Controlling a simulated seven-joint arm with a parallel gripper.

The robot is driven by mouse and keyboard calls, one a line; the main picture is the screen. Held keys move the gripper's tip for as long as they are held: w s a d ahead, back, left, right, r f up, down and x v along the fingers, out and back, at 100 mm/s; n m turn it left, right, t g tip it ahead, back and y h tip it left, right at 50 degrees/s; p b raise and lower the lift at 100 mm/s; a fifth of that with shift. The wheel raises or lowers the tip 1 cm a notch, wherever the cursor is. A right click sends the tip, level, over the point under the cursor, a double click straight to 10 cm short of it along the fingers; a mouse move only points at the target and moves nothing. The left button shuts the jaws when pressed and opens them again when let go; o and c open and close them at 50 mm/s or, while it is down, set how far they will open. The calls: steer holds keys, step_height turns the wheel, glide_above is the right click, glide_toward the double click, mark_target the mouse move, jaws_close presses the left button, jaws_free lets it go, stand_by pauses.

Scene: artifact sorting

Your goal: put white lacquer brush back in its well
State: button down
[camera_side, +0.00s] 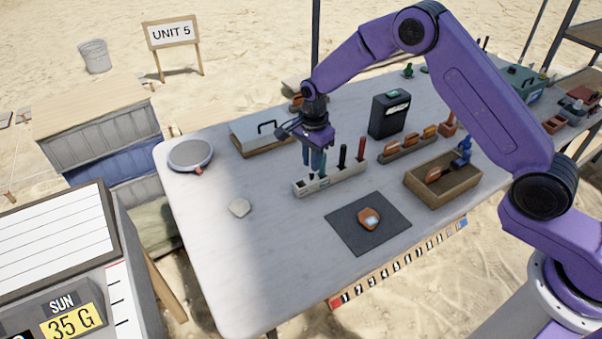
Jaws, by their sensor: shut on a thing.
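My gripper (313,158) points down over the left part of a pale rack (347,180) with several wells. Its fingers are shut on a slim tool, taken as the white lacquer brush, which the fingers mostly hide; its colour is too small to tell. I cannot tell whether its lower end is inside a well or just above it. A black-handled tool (342,156) and a red-handled tool (361,149) stand upright in the rack, right of my gripper.
A dark mat (345,224) with an orange-brown piece (369,218) lies in front. A wooden tray (413,187) stands right, a black box (389,114) behind, a round scale-like dish (190,155) left. A pale stone (239,207) lies front left. The table's front left is clear.

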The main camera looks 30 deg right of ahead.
steer(key=shift+w+a+f, duration=0.2)
steer(key=shift+w+f, duration=0.4)
steer(key=shift+f, duration=0.7)
steer(key=shift+w+a+f, duration=0.15)
steer(key=shift+w+f, duration=0.5)
steer(key=shift+f, duration=0.65)
steer(key=shift+w+a+f, duration=0.2)
steer(key=shift+w+f, duration=0.4)
steer(key=shift+f, duration=0.7)
steer(key=c, duration=1.1)
jaws_free()
steer(key=shift+f, duration=0.1)
steer(key=shift+o, duration=0.2)
step_height(320, 180, up, 12)
